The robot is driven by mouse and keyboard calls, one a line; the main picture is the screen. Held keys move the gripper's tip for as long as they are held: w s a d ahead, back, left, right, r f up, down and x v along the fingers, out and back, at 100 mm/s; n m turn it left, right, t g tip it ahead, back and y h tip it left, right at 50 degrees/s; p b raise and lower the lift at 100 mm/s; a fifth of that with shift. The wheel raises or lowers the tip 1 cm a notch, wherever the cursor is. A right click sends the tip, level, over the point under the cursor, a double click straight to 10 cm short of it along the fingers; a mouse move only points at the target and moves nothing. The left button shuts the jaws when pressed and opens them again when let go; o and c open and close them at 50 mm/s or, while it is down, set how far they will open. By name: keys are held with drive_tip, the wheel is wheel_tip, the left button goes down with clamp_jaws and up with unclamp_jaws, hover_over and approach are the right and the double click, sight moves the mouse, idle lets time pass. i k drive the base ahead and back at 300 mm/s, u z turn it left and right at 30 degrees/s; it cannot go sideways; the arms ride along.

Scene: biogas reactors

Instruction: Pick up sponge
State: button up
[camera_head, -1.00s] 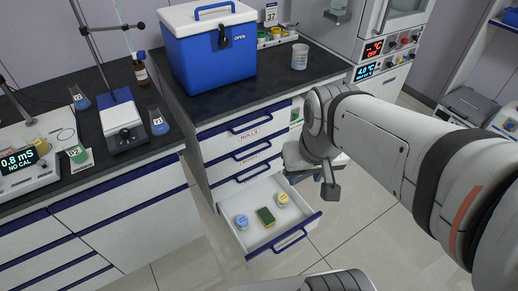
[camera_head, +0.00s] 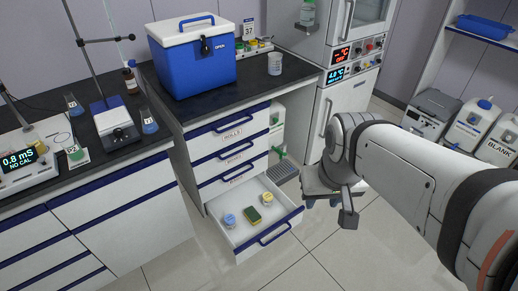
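The sponge (camera_head: 253,215), green with a yellow side, lies in the open bottom drawer (camera_head: 243,235) of the middle cabinet. It is between a blue-lidded jar (camera_head: 229,220) at its left and a yellow-lidded jar (camera_head: 267,198) at its right. My gripper (camera_head: 348,218) hangs at the end of my arm, to the right of the drawer and apart from the sponge. A dark finger part points down. I cannot see whether the fingers are open or shut, and nothing held shows.
The drawer's blue handle (camera_head: 274,233) juts out at the front. A blue cooler (camera_head: 193,62) and a beaker (camera_head: 275,64) stand on the counter above. Closed drawers sit over the open one. The tiled floor (camera_head: 310,265) in front is clear.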

sight(254, 216)
drive_tip(key=z, duration=0.4)
drive_tip(key=i, duration=0.75)
drive_tip(key=u, duration=1.05)
drive_tip(key=k, duration=0.45)
drive_tip(key=z, duration=0.2)
drive_tip(key=i, duration=0.45)
drive_tip(key=z, duration=0.5)
